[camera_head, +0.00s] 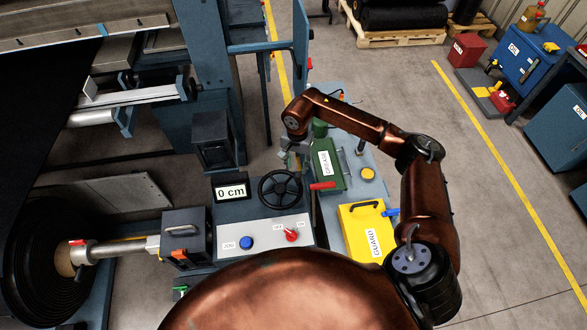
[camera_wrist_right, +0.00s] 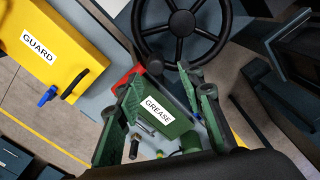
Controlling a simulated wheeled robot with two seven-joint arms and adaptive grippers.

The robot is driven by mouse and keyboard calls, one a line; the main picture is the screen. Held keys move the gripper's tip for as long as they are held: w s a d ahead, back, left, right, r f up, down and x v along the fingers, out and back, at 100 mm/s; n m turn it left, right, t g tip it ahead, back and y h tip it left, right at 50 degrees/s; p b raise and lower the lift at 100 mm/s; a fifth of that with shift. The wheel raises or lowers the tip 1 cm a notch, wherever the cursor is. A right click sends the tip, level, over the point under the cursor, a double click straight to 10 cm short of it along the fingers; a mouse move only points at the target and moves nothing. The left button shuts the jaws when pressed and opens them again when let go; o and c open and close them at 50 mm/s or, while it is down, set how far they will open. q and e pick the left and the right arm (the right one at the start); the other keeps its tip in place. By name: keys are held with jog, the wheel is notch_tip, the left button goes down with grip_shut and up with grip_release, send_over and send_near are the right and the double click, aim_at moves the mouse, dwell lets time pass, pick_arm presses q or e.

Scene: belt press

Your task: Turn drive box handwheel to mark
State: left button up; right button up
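The black spoked handwheel (camera_head: 280,189) sits on the dark console, right of a display (camera_head: 231,191) reading "0 cm". The handwheel (camera_wrist_right: 182,28) also shows at the top of the right wrist view, its upper rim cut off. My right gripper (camera_head: 291,157) is just above and beyond the wheel in the head view. In the wrist view its green-padded fingers (camera_wrist_right: 162,100) are spread, with no object held between them. The green GREASE box (camera_wrist_right: 160,108) shows behind the fingers. I cannot make out a mark on the wheel. My left gripper is not identifiable.
The console's light panel (camera_head: 262,229) has a blue JOG button (camera_head: 247,243) and a red switch (camera_head: 291,235). Right of the wheel are a red handle (camera_head: 322,186), the GREASE box (camera_head: 327,165) and a yellow GUARD box (camera_head: 367,232). A blue post (camera_head: 212,80) stands beyond.

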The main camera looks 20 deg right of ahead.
aim_at(298, 175)
jog(key=shift+s+d+f, duration=0.1)
jog(key=shift+s+f, duration=0.15)
jog(key=shift+f, duration=0.1)
notch_tip(298, 175, down, 5)
jog(key=shift+r+p, duration=0.1)
jog(key=shift+p, duration=0.8)
jog(key=shift+f, duration=0.9)
jog(key=shift+s, duration=0.1)
jog(key=c, duration=0.7)
grip_shut()
pick_arm(q)
jog(key=s+r, duration=0.2)
jog(key=shift+s, duration=0.4)
jog(key=shift+w, duration=0.25)
